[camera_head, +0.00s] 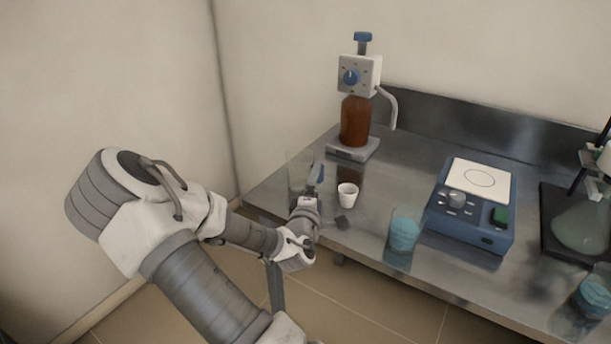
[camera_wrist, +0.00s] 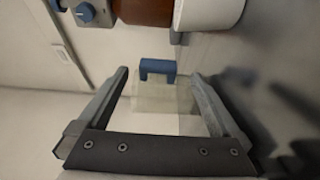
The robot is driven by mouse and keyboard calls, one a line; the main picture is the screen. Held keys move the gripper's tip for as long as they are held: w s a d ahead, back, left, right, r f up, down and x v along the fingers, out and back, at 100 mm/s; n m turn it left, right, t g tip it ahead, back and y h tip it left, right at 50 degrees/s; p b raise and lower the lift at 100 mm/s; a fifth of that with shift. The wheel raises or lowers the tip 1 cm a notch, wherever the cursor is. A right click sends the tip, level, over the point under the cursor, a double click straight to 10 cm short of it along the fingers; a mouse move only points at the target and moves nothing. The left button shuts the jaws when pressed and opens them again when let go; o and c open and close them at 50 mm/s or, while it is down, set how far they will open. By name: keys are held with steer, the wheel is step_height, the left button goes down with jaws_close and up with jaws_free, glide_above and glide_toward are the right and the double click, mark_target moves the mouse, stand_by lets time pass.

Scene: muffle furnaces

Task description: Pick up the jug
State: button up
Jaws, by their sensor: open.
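The jug (camera_head: 296,168) is a clear, faint vessel at the left end of the steel bench in the head view. In the wrist view the jug (camera_wrist: 158,98) shows between the two fingers, with a blue handle (camera_wrist: 158,69) near the fingertip ends. My gripper (camera_head: 312,180) is beside the jug at the bench's front left. In the wrist view my gripper (camera_wrist: 160,78) is open, with a visible gap on both sides of the jug. The jug's clear walls are hard to make out, and I cannot tell whether either finger touches it.
A white cup (camera_head: 347,195) stands just right of my gripper. Behind it is a brown bottle (camera_head: 355,122) with a dispenser head. Farther right are a beaker of blue liquid (camera_head: 403,232), a blue stirrer (camera_head: 470,225) and a flask (camera_head: 580,228). A wall closes the left side.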

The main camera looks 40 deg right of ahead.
steer(key=x, duration=0.5)
steer(key=shift+w+r+b, duration=0.15)
steer(key=shift+w+b, duration=0.25)
steer(key=shift+a, duration=0.1)
steer(key=c, duration=1.4)
steer(key=shift+s, duration=0.1)
steer(key=r, duration=0.1)
steer(key=r+p, duration=0.1)
steer(key=r, duration=0.2)
steer(key=shift+s+r+p, duration=0.3)
steer(key=shift+r+p, duration=0.05)
steer(key=s+d+r+p, duration=0.2)
steer(key=s+r, duration=0.4)
steer(key=s, duration=0.4)
steer(key=shift+s, duration=0.4)
